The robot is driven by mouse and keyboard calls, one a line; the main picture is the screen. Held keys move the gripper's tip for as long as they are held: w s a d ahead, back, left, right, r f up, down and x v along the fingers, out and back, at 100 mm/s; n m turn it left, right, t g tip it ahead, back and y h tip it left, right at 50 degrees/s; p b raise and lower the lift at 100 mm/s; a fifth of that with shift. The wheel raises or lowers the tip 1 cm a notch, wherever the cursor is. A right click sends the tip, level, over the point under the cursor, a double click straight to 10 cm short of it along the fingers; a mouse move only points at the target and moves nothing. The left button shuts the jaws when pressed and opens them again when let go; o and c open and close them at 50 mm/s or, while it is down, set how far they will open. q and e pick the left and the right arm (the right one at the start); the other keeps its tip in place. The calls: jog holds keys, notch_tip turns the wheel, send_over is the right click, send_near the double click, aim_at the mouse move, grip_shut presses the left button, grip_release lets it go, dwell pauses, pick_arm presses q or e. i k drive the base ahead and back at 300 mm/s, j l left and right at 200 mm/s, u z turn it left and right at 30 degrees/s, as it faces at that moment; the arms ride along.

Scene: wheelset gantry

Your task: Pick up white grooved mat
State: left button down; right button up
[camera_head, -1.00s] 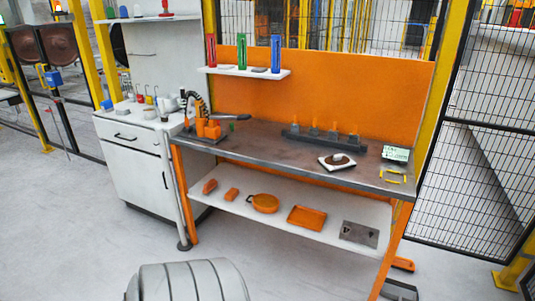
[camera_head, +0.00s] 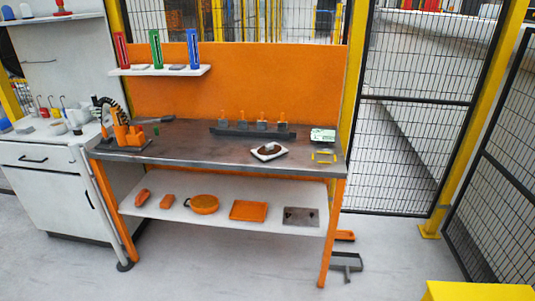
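A small white flat square piece (camera_head: 266,158) lies on the dark workbench top, right of the middle. It looks like the white grooved mat, but grooves are too small to make out. A small dark brownish item rests on it and hides its middle. Neither of my grippers is in view.
The floor in front is clear; a yellow block (camera_head: 480,291) is lower right.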

aim_at(272, 152)
jog(key=i+l+u, duration=0.4)
jog(key=i+l, duration=0.35)
jog(key=l, duration=0.1)
